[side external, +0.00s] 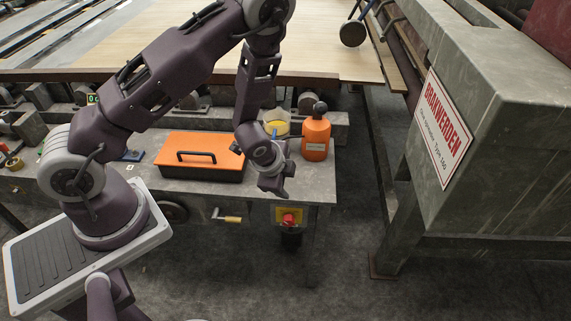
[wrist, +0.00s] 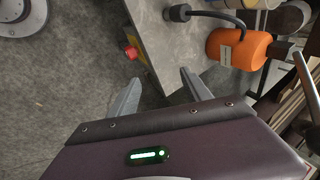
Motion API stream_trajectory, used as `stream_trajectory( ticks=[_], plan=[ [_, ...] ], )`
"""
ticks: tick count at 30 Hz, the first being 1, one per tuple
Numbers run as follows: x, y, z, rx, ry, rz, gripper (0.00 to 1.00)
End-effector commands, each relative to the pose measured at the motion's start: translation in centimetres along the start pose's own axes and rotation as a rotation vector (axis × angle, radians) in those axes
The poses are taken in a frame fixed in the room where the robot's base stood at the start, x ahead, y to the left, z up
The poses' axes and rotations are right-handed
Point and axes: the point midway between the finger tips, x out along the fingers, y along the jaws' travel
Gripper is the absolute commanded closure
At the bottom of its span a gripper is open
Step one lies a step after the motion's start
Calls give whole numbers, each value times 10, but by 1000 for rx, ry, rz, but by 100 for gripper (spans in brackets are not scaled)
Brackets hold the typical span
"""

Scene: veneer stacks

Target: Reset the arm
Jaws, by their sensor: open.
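My gripper (side external: 274,188) hangs over the front edge of the grey workbench (side external: 310,183) in the side view. In the wrist view my gripper (wrist: 158,92) has its two fingers spread apart, with only the floor and part of the bench behind them. It is open and holds nothing. My arm is bent, with the forearm pointing down toward the bench front.
An orange toolbox (side external: 190,152) with a black handle is left of my gripper. An orange bottle (side external: 316,137) and a yellow-filled container (side external: 276,122) stand behind it. A red button (side external: 289,219) is on the bench front. A large grey machine (side external: 490,130) is at right.

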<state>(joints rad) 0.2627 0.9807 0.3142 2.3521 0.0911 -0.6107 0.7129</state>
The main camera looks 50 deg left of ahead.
Motion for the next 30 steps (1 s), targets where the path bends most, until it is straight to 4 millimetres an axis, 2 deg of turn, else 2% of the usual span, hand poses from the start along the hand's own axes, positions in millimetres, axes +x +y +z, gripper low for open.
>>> stream_trajectory(
  ticks=[1,3,5,7,9,11,12,15,18,21,24,30],
  plan=[
    [-32,-22,-15,-102,21,-3,43],
    [-79,-41,-26,-245,35,16,43],
    [-122,-52,-31,-359,50,34,43],
    [-173,-59,-31,-480,68,57,43],
    [-224,-59,-26,-587,85,79,43],
    [-265,-53,-17,-673,98,95,43],
    [-292,-46,-9,-724,106,103,43],
    [-344,-20,14,-834,114,116,43],
    [-377,6,34,-913,111,119,43],
    [-392,24,47,-960,105,118,43],
    [-397,32,53,-977,100,119,43],
    [-397,33,53,-978,98,120,43]
  ],
)
